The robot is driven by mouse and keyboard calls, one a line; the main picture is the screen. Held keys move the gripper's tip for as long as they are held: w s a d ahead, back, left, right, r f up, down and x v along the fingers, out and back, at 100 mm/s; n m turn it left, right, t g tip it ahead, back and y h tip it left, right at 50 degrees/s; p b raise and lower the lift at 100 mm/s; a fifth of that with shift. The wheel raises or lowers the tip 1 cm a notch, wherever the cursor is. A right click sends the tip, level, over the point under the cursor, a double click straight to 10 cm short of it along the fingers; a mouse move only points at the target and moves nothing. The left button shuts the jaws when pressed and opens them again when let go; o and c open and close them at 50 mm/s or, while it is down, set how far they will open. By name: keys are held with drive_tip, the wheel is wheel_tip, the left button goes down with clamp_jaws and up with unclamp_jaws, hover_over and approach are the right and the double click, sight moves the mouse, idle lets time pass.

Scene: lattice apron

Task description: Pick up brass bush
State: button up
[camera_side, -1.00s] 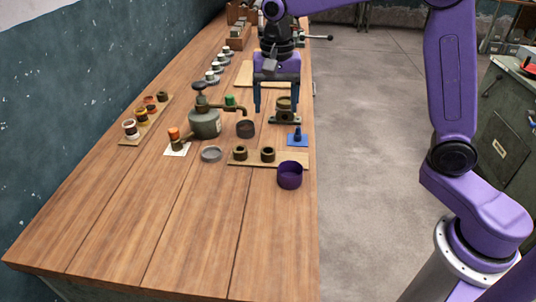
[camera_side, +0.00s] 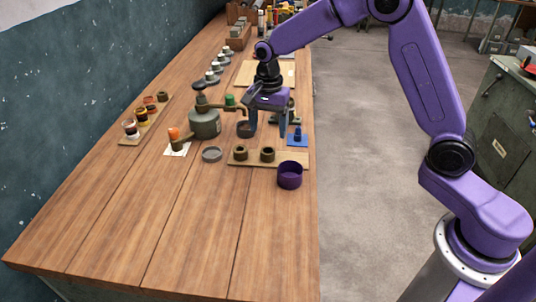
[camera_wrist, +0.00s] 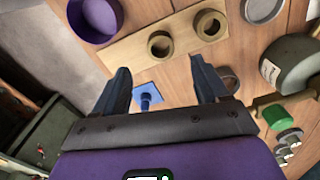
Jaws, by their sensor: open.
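Two short hollow brass-coloured bushes stand upright on a light wooden board in the side view, a left one (camera_side: 240,156) and a right one (camera_side: 267,157). The wrist view shows both, the right one (camera_wrist: 161,57) nearer the purple bowl and the left one (camera_wrist: 210,38) farther from it. I cannot tell which of the two the task names. My gripper (camera_side: 267,134) is open and empty, pointing down above the bench behind the board. In the wrist view, my gripper (camera_wrist: 160,75) has its fingers spread, with the bushes beyond the fingertips.
A purple bowl (camera_side: 290,180) stands at the board's front right. A blue plate with a peg (camera_side: 297,139) lies close by my right finger. A grey oil can (camera_side: 204,124) and a grey dish (camera_side: 212,154) are to the left. The front of the bench is clear.

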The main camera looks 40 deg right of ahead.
sight(268, 147)
drive_tip(key=shift+f, duration=3.65)
drive_tip(key=shift+a, duration=0.1)
drive_tip(key=c, duration=1.3)
